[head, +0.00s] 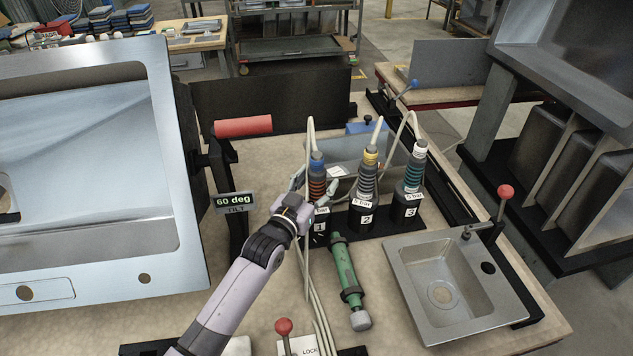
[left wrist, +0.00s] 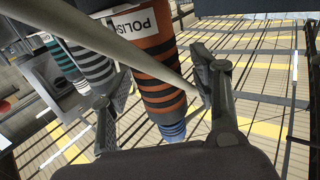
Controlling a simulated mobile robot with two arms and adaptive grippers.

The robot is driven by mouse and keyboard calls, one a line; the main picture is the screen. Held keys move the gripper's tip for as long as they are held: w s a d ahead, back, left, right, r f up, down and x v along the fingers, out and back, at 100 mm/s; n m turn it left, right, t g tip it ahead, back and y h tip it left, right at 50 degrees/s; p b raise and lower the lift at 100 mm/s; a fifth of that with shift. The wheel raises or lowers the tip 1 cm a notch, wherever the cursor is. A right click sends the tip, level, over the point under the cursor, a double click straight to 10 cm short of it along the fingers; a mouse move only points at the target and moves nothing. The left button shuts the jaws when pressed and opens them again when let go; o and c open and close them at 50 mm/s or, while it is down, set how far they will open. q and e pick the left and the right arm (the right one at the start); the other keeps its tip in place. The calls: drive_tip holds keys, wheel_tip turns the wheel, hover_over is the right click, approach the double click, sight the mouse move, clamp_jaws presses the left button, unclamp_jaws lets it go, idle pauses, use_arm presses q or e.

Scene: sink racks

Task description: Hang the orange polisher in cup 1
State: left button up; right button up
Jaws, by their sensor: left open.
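The orange polisher (head: 317,172), with orange and black bands and a blue top, stands upright at cup 1 (head: 318,238); its lower end looks to be inside the cup. My left gripper (head: 314,187) is open, with one finger on each side of the polisher. In the left wrist view the polisher (left wrist: 155,70), with a "POLISH" label, lies between the spread fingers of my left gripper (left wrist: 160,92). A pale hose crosses in front of it there. Whether a finger touches it I cannot tell. My right gripper is not in view.
A yellow-topped tool (head: 368,178) stands in cup 2 and a teal-banded tool (head: 414,170) in cup 3. A green tool (head: 346,270) lies on the bench in front. A small sink (head: 405,268) is at right, a large tilted sink (head: 160,150) at left. Hoses hang around the cups.

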use_arm(q)
drive_tip(key=shift+s+f, duration=0.1)
drive_tip(key=shift+f, duration=0.1)
drive_tip(key=v, duration=1.2)
drive_tip(key=shift+r, duration=0.2)
